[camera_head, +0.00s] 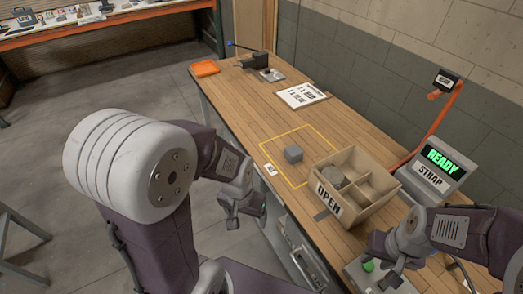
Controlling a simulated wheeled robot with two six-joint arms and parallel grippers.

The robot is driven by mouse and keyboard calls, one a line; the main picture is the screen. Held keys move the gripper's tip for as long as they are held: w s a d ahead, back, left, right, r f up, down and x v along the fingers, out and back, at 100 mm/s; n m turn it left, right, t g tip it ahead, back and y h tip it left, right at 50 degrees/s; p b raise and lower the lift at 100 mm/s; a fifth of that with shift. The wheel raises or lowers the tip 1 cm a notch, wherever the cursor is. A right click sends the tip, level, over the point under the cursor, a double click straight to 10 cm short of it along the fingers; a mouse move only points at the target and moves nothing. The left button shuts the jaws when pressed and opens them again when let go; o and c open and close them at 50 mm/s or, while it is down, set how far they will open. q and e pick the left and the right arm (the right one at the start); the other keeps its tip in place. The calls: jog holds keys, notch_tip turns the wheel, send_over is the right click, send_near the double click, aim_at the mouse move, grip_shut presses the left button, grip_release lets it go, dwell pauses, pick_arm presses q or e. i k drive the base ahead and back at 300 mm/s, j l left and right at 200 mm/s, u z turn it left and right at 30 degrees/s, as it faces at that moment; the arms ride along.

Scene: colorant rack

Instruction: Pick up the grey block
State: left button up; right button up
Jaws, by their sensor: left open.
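The grey block (293,154) sits on the wooden workbench inside a yellow outlined square, left of a compartment box. My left gripper (243,214) is open and empty, beyond the bench's left edge and to the lower left of the block, apart from it. My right gripper (385,272) is at the lower right, near a small panel with a green button. Whether its jaws are open or shut is unclear.
A wooden box (380,211) marked OPEN has compartments; a grey round item (335,176) lies in one. A READY/STRAP display (433,170) stands right of it. A white sheet (302,95), a vise-like tool (257,61) and an orange tray (205,68) lie farther back. Bench between is clear.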

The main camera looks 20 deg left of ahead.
aim_at(293, 154)
jog(key=u, duration=0.4)
jog(key=i+j+z, duration=0.2)
jog(key=i+j, duration=0.2)
jog(key=j, duration=0.2)
jog(key=i+j+z, duration=0.15)
jog(key=j, duration=0.2)
jog(key=i+j+z, duration=0.1)
jog(key=j, duration=0.25)
jog(key=i+j+z, duration=0.1)
jog(key=i+j, duration=0.15)
jog(key=i+j+z, duration=0.1)
jog(key=j, duration=0.35)
jog(key=i, duration=0.05)
